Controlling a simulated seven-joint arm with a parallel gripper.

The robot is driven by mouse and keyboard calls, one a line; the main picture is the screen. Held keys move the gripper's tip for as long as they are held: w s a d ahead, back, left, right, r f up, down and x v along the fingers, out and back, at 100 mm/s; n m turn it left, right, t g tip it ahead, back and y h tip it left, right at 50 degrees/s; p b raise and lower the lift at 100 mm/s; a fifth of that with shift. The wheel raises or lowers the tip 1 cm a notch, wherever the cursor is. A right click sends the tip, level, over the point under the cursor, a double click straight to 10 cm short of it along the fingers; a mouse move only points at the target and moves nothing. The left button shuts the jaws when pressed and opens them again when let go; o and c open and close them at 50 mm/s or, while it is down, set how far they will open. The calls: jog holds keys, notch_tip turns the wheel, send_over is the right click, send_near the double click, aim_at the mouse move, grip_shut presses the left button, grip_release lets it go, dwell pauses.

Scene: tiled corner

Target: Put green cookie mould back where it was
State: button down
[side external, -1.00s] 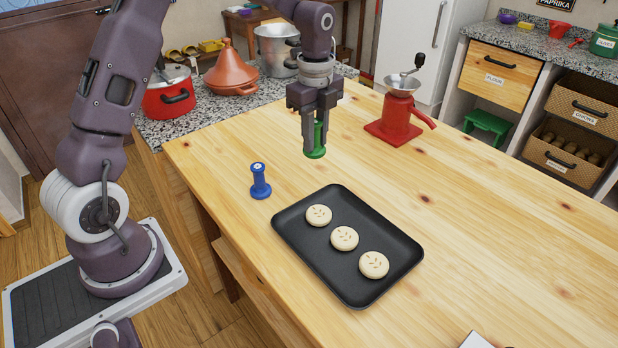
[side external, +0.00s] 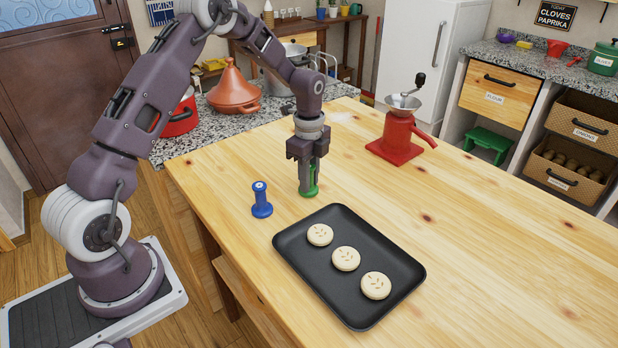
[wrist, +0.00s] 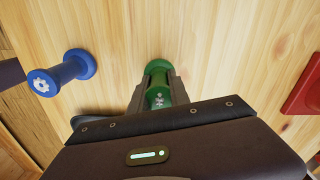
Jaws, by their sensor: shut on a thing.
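The green cookie mould (side external: 309,191) is upright between the fingers of my gripper (side external: 307,186), its round base at or very near the table top. In the wrist view the green mould (wrist: 158,96) shows between both fingers, and my gripper (wrist: 158,92) is shut on it. The blue cookie mould (side external: 261,200) stands upright on the table, left of the green one; it also shows at the left of the wrist view (wrist: 62,73). A black tray (side external: 318,277) with three pale round cookies (side external: 346,258) lies in front of the gripper.
A red grinder (side external: 398,138) stands on the wooden table (side external: 500,240), behind and right of my gripper. A stone counter with an orange tagine (side external: 233,90) and a red pot (side external: 180,118) is behind. The table's right side is clear.

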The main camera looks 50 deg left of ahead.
jog(key=c, duration=1.2)
grip_release()
jog(key=shift+f, duration=0.1)
jog(key=shift+c, duration=0.2)
